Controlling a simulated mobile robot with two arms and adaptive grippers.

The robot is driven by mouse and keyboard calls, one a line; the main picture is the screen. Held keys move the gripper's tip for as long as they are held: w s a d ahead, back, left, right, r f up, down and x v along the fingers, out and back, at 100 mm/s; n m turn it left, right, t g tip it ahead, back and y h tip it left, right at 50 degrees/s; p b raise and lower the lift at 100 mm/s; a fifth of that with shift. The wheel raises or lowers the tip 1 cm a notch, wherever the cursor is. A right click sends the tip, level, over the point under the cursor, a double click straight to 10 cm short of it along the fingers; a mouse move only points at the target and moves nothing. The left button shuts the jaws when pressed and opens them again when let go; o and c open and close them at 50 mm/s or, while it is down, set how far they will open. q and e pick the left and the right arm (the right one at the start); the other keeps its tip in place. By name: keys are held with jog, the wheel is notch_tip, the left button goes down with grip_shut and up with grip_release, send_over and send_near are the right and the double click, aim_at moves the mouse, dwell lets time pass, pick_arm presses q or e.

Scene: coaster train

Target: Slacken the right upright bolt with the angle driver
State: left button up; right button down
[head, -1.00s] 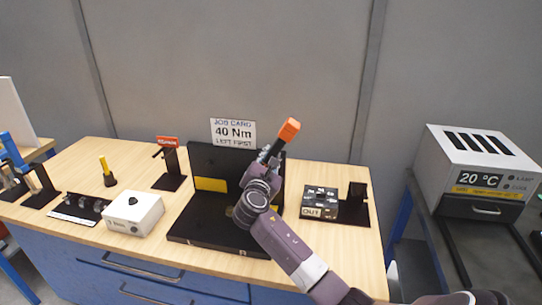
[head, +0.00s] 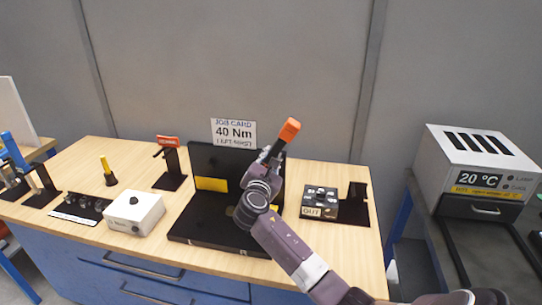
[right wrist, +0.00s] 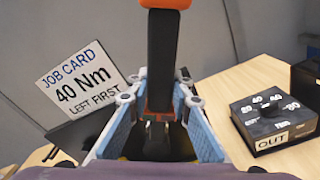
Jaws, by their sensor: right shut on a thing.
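My right gripper (head: 268,158) is shut on the angle driver, whose orange end (head: 289,129) sticks up above the fingers. In the right wrist view the driver's dark body (right wrist: 162,60) stands between the blue finger pads (right wrist: 160,120). The driver is over the right part of the black fixture (head: 205,228), in front of its back plate. The right upright bolt and the driver's lower end are hidden behind my gripper and arm, so I cannot tell whether they touch. My left gripper is not in view.
A job card (head: 233,132) reads 40 Nm, left first. A dial box marked OUT (head: 320,203) stands right of the fixture, a white box (head: 134,213) left of it. A black stand with a red sign (head: 169,168) is behind. An oven-like unit reading 20 °C (head: 478,170) stands far right.

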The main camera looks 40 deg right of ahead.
jog(key=shift+r, duration=0.4)
jog(key=shift+s+a+f+p, duration=0.15)
jog(key=shift+s+a+p, duration=0.1)
jog(key=shift+p, duration=0.2)
jog(key=shift+p+v, duration=0.35)
jog(key=shift+v, duration=0.45)
jog(key=shift+p+v, duration=0.45)
jog(key=shift+v, duration=0.45)
jog(key=shift+w+a+f, duration=0.1)
jog(key=shift+f, duration=0.05)
